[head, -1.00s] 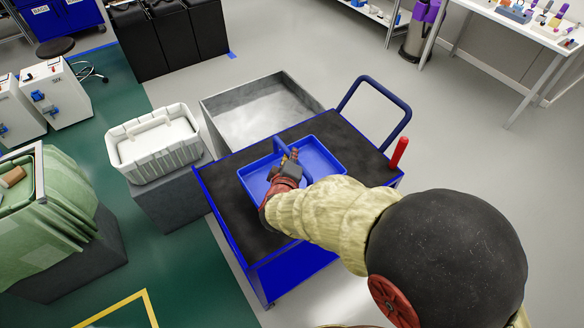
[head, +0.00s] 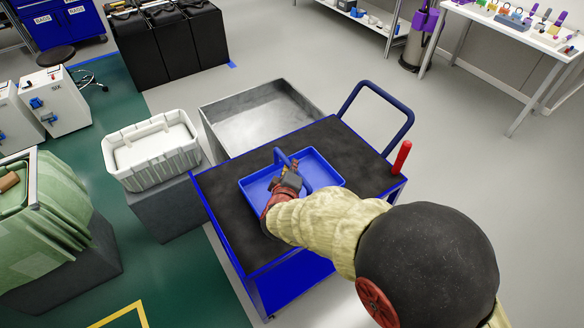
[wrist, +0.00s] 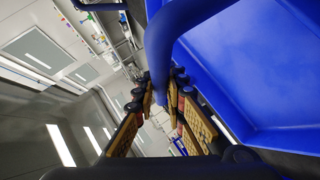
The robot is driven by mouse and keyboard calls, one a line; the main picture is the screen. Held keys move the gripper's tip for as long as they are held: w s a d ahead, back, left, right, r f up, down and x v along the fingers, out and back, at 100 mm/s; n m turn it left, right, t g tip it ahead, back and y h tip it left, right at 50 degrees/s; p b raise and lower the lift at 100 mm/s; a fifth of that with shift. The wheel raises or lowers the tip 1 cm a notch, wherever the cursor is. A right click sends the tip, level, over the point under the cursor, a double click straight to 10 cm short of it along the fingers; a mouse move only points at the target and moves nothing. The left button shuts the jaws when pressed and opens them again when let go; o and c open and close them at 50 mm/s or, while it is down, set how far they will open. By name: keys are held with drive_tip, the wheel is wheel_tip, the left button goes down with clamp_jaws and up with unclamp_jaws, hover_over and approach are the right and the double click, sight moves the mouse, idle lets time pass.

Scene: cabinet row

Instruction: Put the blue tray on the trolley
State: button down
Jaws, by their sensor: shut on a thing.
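The blue tray (head: 322,173) is over the black top of the trolley (head: 345,150) in the head view. I cannot tell whether its underside touches the top. The trolley has a blue frame and a dark blue push handle. My gripper (head: 290,170) is shut on the tray's raised blue handle. In the wrist view, my gripper's fingers (wrist: 170,105) stand on both sides of the handle (wrist: 172,50), and the tray's inner wall (wrist: 245,60) fills the right side. My arm hides the tray's near edge in the head view.
A red upright post (head: 402,157) stands at the trolley's right corner. A grey open bin (head: 265,110) is behind the trolley. A white crate (head: 150,155) on a grey block is at left, with a green container (head: 45,220) nearer. Open floor lies right.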

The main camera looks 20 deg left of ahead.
drive_tip(key=c, duration=1.8)
unclamp_jaws()
drive_tip(key=shift+r, duration=0.1)
drive_tip(key=shift+s+r, duration=0.2)
drive_tip(key=shift+s, duration=0.1)
drive_tip(key=p+v, duration=0.5)
drive_tip(key=v, duration=0.6)
drive_tip(key=shift+s+d, duration=0.15)
drive_tip(key=shift+s, duration=0.05)
